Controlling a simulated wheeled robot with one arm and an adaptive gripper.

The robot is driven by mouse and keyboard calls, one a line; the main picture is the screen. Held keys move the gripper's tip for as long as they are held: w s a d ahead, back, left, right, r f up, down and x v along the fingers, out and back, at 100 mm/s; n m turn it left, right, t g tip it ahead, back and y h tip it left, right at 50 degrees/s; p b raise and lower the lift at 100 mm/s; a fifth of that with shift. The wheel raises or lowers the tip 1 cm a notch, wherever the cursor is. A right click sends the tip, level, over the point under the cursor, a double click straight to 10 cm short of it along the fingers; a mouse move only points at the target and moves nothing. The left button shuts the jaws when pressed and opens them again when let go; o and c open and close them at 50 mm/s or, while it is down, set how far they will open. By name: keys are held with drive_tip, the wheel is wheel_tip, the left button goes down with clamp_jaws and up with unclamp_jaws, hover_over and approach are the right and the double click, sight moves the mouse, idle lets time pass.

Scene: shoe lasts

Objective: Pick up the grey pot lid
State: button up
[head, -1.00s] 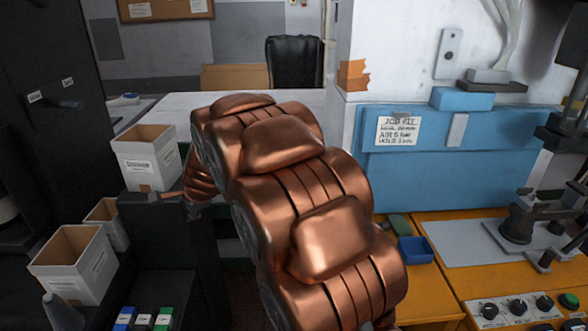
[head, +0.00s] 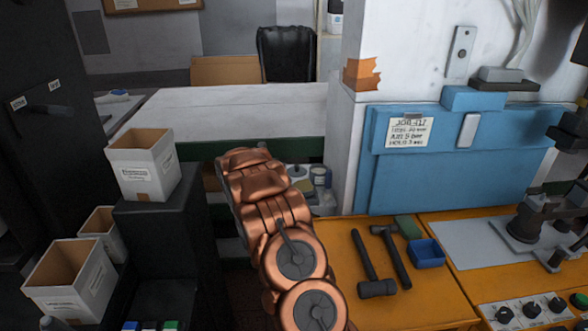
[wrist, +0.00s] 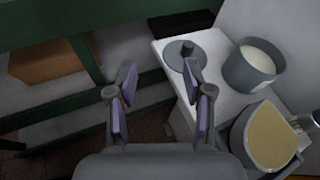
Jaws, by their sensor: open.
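The grey pot lid (wrist: 183,57) is a flat round disc with a dark knob, lying on a white surface (wrist: 217,92) in the wrist view. It also shows small in the head view (head: 297,171), just right of my arm. My gripper (wrist: 160,83) is open and empty. Its right finger overlaps the lid's near edge in the picture; I cannot tell the height between them. A grey pot (wrist: 250,72) with pale contents stands right of the lid. In the head view my gripper is hidden behind my arm.
A second pot (wrist: 272,138) with yellowish contents stands near right. A green frame (wrist: 85,60) with a cardboard box (wrist: 47,62) is on the left.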

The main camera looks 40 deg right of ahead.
sight(296, 166)
drive_tip(key=d+f+m, duration=0.1)
drive_tip(key=s+d+f+m+g, duration=0.1)
drive_tip(key=d, duration=0.1)
drive_tip(key=s+d+f+m+g+h+p, duration=0.1)
drive_tip(key=d, duration=0.1)
drive_tip(key=shift+d, duration=0.25)
drive_tip(key=shift+r+p+x, duration=0.15)
drive_tip(key=shift+p+x, duration=0.55)
drive_tip(key=shift+x, duration=0.15)
drive_tip(key=shift+r+p+x, duration=0.15)
drive_tip(key=shift+p+x, duration=0.5)
drive_tip(key=shift+x, duration=0.2)
drive_tip(key=shift+w+d+f, duration=0.15)
drive_tip(key=shift+d+f, duration=0.15)
drive_tip(key=shift+d, duration=0.05)
drive_tip(key=shift+p+x, duration=0.5)
drive_tip(key=shift+x, duration=0.3)
drive_tip(key=c, duration=0.9)
drive_tip(key=shift+c, duration=0.2)
drive_tip(key=shift+r, duration=0.1)
